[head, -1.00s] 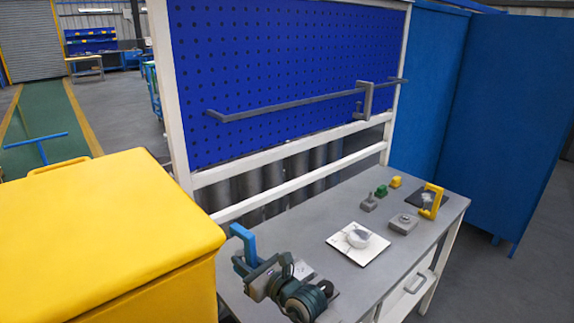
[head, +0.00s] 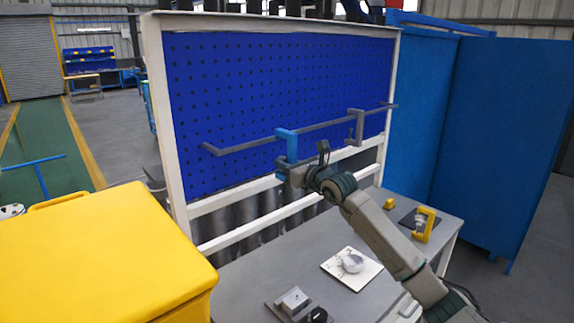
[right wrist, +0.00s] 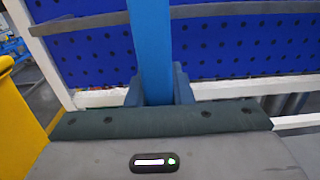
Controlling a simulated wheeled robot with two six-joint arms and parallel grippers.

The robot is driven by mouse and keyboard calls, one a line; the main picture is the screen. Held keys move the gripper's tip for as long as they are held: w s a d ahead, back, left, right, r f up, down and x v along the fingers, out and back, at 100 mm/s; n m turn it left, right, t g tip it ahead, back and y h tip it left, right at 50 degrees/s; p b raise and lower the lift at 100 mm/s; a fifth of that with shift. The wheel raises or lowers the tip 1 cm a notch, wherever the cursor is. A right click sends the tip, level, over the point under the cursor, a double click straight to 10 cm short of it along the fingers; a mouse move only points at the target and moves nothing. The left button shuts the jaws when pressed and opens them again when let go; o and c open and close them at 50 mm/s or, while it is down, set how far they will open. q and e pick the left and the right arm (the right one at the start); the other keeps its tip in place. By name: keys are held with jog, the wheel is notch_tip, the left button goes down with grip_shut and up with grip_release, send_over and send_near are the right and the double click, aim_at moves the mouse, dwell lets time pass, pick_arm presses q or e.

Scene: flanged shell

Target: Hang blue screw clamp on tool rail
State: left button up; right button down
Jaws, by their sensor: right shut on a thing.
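The blue screw clamp (head: 291,148) is upright in front of the pegboard, its top level with the grey tool rail (head: 240,147). My right gripper (head: 286,171) is shut on its lower part. In the right wrist view, the clamp's blue bar (right wrist: 151,45) stands between my two fingers and passes in front of the rail (right wrist: 240,9). I cannot tell whether the clamp's top hooks over the rail or touches it. My left gripper is in neither current view.
A grey clamp (head: 356,130) hangs at the rail's right part. A yellow clamp (head: 426,222), a white plate with a round part (head: 350,268) and a grey block (head: 293,299) are on the workbench (head: 300,250). A yellow cabinet (head: 110,255) stands at left. The rail's left part is free.

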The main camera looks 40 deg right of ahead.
jog(key=shift+w+a+r, duration=0.1)
jog(key=shift+w+r, duration=0.05)
jog(key=shift+w, duration=0.2)
jog(key=shift+w+a+p, duration=0.1)
jog(key=shift+w+p, duration=0.2)
jog(key=shift+w, duration=0.4)
jog(key=w+f+b, duration=0.1)
jog(key=w, duration=0.5)
jog(key=shift+w+a+f+b, duration=0.15)
jog(key=shift+a+f+b, duration=0.05)
jog(key=shift+b, duration=0.1)
jog(key=c, duration=1.2)
grip_release()
